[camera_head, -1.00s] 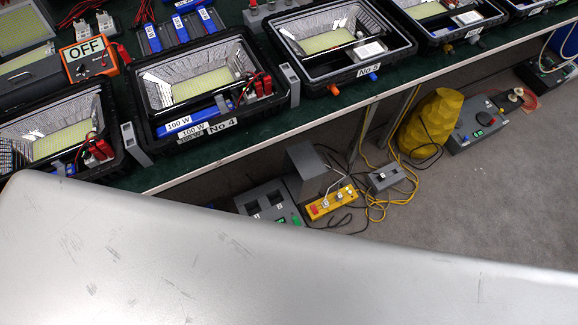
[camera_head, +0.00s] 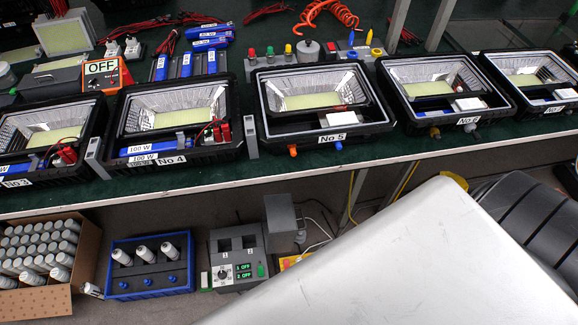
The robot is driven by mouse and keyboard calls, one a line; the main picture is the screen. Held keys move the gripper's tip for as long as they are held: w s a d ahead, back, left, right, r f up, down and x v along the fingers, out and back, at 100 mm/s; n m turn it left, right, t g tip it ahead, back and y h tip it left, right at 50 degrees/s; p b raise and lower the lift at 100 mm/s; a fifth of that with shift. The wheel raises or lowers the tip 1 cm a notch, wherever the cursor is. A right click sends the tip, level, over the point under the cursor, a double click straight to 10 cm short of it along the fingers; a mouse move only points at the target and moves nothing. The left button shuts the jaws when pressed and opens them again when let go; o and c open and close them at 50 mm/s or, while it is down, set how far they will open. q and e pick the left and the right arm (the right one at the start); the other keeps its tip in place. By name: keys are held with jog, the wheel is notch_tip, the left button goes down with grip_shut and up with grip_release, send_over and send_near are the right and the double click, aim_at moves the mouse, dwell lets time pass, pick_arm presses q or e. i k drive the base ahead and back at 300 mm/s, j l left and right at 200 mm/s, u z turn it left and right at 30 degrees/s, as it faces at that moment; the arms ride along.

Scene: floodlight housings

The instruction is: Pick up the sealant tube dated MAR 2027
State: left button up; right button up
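Several grey-white tubes (camera_head: 38,245) stand packed in an open cardboard box (camera_head: 82,255) at the lower left, below the bench. Three similar tubes (camera_head: 145,253) stand in a blue-rimmed tray (camera_head: 150,290) just right of the box. One more small pale item (camera_head: 92,290) lies between the box and the tray. These look like the sealant tubes, but no date can be read on any of them. Neither of my grippers is in view.
A green bench (camera_head: 300,160) carries a row of black floodlight housings, including No 4 (camera_head: 172,160) and No 5 (camera_head: 333,138). A grey control box (camera_head: 238,262) stands right of the tray. A large pale scratched surface blocks the lower right.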

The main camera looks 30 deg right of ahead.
aim_at(34, 279)
jog(key=k+l, duration=0.2)
jog(key=l, duration=0.2)
jog(key=k+l+u, duration=0.1)
jog(key=l, duration=0.3)
jog(key=k+l+u, duration=0.1)
jog(key=k+l, duration=0.4)
jog(key=l, duration=0.3)
jog(key=k+l+u, duration=0.1)
jog(key=l, duration=0.25)
jog(key=k+u, duration=0.1)
jog(key=u, duration=1.15)
jog(key=i+j+u, duration=0.3)
jog(key=i, duration=0.2)
jog(key=i+j+u, duration=0.1)
jog(key=i+u, duration=0.2)
jog(key=i, duration=1.65)
